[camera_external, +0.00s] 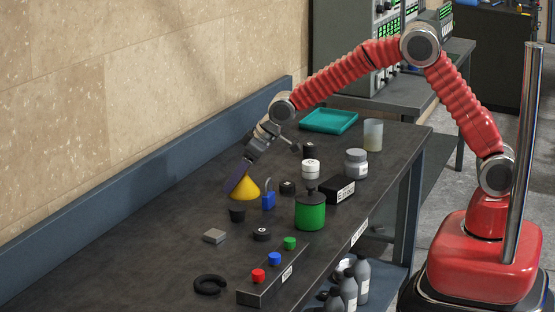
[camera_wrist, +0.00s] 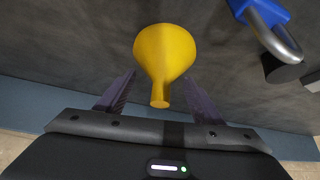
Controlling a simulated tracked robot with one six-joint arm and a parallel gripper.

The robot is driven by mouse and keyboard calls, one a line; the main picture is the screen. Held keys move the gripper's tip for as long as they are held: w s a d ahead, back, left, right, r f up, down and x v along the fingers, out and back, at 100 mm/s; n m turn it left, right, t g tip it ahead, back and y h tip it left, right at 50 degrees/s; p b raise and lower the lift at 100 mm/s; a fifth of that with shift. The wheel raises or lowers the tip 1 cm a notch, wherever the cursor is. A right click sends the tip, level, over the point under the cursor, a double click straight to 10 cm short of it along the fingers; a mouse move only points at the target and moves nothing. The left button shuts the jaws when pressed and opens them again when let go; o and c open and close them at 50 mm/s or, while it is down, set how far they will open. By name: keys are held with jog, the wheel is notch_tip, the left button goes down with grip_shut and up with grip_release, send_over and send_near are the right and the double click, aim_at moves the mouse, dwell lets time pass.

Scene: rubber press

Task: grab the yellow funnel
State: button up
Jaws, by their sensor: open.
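The yellow funnel (camera_external: 245,189) stands on the dark bench, wide mouth down and spout up. In the wrist view the funnel (camera_wrist: 165,50) is in the upper middle, its spout pointing toward my gripper. My gripper (camera_wrist: 159,80) is open, with one purple finger on each side of the spout. In the external view my gripper (camera_external: 237,180) reaches down at the funnel and partly covers its left side. I see a gap on both sides of the spout and cannot see contact.
A green container (camera_external: 310,212), black box (camera_external: 338,191) and button panel (camera_external: 272,276) are farther off. The blue bench edge and wall (camera_external: 150,155) run behind.

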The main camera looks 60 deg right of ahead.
jog(key=shift+c, duration=0.6)
grip_shut()
